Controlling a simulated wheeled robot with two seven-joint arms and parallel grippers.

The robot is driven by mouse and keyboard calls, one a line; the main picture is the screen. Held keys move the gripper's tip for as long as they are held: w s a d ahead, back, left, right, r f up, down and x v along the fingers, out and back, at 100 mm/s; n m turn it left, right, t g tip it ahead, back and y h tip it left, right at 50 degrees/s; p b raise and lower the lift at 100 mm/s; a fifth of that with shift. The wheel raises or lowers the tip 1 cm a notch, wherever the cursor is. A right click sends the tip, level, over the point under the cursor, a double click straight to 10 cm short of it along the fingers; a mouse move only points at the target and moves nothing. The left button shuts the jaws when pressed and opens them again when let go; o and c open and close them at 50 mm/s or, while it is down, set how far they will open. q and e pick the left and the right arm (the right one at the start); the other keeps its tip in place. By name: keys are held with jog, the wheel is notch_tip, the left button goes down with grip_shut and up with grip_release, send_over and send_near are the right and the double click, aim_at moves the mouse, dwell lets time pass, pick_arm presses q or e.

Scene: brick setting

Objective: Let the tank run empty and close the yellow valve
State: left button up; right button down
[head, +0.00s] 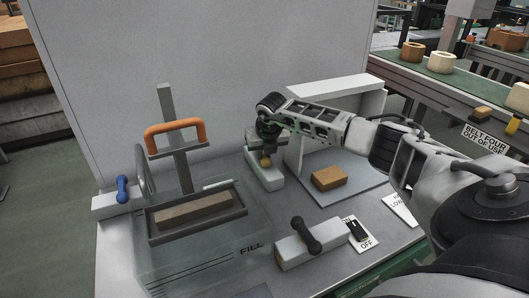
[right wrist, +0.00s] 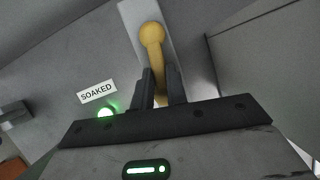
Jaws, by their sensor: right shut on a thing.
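The yellow valve (head: 265,161) sits on a white block behind the tank. Its yellow handle (right wrist: 152,48) fills the upper middle of the right wrist view. My right gripper (head: 264,138) reaches over the valve from the right and is shut on the handle, with a finger (right wrist: 160,88) on each side of it. The clear tank (head: 215,262), marked FILL, stands at front left. A brick (head: 194,210) lies in a dark tray at the tank's top. I cannot make out a water level. My left gripper is out of view.
A blue-handled valve (head: 122,188) is left of the tank and a black-handled one (head: 305,236) right. An orange lift handle (head: 174,135) stands above the tray. Another brick (head: 328,177) lies under a white hood (head: 335,90). A green lamp (right wrist: 105,113) glows by the SOAKED label.

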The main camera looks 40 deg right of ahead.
jog(key=c, duration=1.4)
grip_release()
jog(key=b+v, duration=0.1)
jog(key=v, duration=1.5)
jog(key=shift+s, duration=0.1)
